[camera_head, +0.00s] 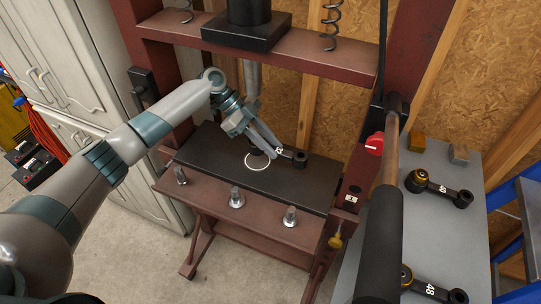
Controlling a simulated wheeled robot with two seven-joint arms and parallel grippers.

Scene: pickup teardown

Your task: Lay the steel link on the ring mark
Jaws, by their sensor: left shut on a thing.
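The ring mark (257,161) is a white circle on the black plate of the press bed. The steel link (299,158) is a dark bar with a round eye at each end and a white label. My left gripper (271,148) is shut on its middle, from above. The link's left end is over or at the ring's upper edge, and its right eye is to the right of the ring. I cannot tell whether the link touches the plate. My right gripper is out of view.
A red press frame (330,50) surrounds the black plate (210,160), with several metal studs along the front. A long lever (380,230) stands at right.

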